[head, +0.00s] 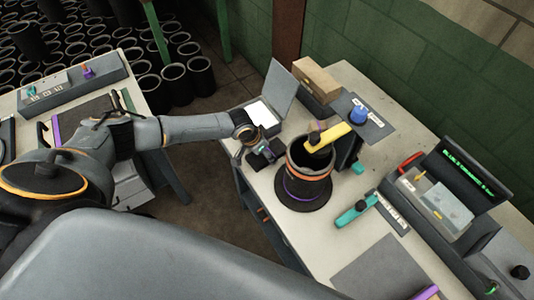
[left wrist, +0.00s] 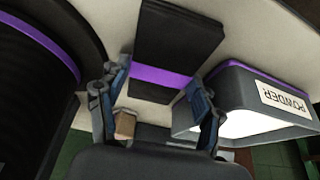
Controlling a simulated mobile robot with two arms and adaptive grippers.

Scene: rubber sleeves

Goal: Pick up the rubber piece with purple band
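The black rubber piece with a purple band (left wrist: 178,35) lies on the table in the left wrist view, ahead of my left gripper (left wrist: 157,88). The gripper's two blue-grey fingers are apart, one on each side of the purple band's line, with nothing visibly clamped. In the head view my left gripper (head: 262,152) is low over the table's near left edge, between the powder box and the dark cylinder; a dark shape under it may be the piece, mostly hidden. My right gripper does not show.
A dark cylinder (head: 306,191) with orange and purple bands stands close right of the gripper, with a yellow-handled tool on top. The open powder box (left wrist: 233,92) is close on the other side. A teal-handled tool (head: 355,211) lies farther right.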

